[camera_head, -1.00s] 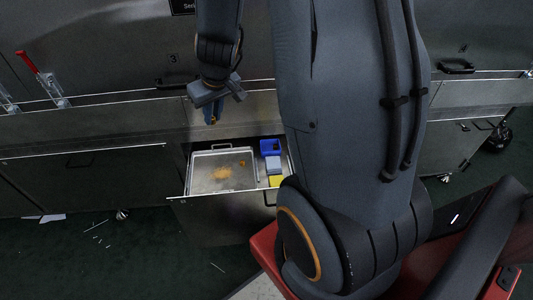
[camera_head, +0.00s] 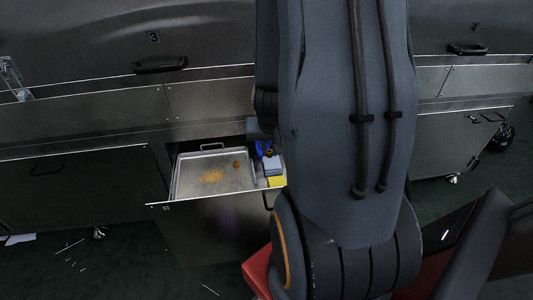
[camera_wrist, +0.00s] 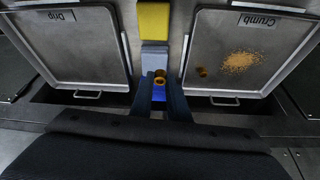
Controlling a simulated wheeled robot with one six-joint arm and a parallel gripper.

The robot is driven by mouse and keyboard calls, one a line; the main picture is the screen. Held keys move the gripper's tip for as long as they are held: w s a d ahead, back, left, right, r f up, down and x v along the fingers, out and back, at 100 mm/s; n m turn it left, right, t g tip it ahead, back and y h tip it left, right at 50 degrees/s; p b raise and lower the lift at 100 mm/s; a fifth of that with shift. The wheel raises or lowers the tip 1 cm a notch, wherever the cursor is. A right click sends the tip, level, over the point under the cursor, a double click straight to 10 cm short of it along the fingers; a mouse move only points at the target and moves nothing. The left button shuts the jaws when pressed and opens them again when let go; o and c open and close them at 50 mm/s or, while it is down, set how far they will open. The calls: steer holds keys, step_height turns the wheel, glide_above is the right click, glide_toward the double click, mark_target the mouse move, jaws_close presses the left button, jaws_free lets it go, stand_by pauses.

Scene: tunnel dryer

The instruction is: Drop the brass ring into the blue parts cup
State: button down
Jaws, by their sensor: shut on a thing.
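My gripper (camera_wrist: 160,77) is shut on the brass ring (camera_wrist: 162,79), which shows between the fingertips in the wrist view. The blue parts cup (camera_wrist: 157,96) shows between the fingers, below the ring in the picture. I cannot tell the height of the ring above it. In the head view the cup (camera_head: 260,148) is partly hidden behind my arm and gripper (camera_head: 267,147), at the back of the open drawer.
A grey-blue block (camera_wrist: 154,58) and a yellow block (camera_wrist: 154,22) line up with the cup. The Crumb tray (camera_wrist: 222,102) holds crumbs (camera_wrist: 241,62) and a small orange-brown piece (camera_wrist: 202,71). The Drip tray (camera_wrist: 70,40) looks empty. The drawer front (camera_head: 215,196) stands out.

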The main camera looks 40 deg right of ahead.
steer(key=w+d+f, duration=0.2)
steer(key=w, duration=0.1)
steer(key=w+d+f, duration=0.2)
steer(key=w, duration=0.1)
steer(key=w+d+f+b, duration=0.1)
steer(key=w+d+f, duration=0.1)
steer(key=w+d, duration=0.1)
steer(key=shift+w, duration=0.1)
steer(key=shift+w+d+f+b, duration=0.4)
steer(key=shift+w+d+f, duration=0.35)
steer(key=shift+w+f, duration=0.15)
steer(key=shift+s+f+b, duration=0.1)
steer(key=shift+f+b, duration=0.6)
steer(key=shift+b, duration=0.05)
steer(key=c, duration=1.7)
jaws_free()
steer(key=shift+r, duration=0.15)
steer(key=shift+r+p, duration=0.55)
steer(key=shift+p, duration=0.25)
steer(key=p+v, duration=0.8)
steer(key=v, duration=0.4)
steer(key=shift+p, duration=0.4)
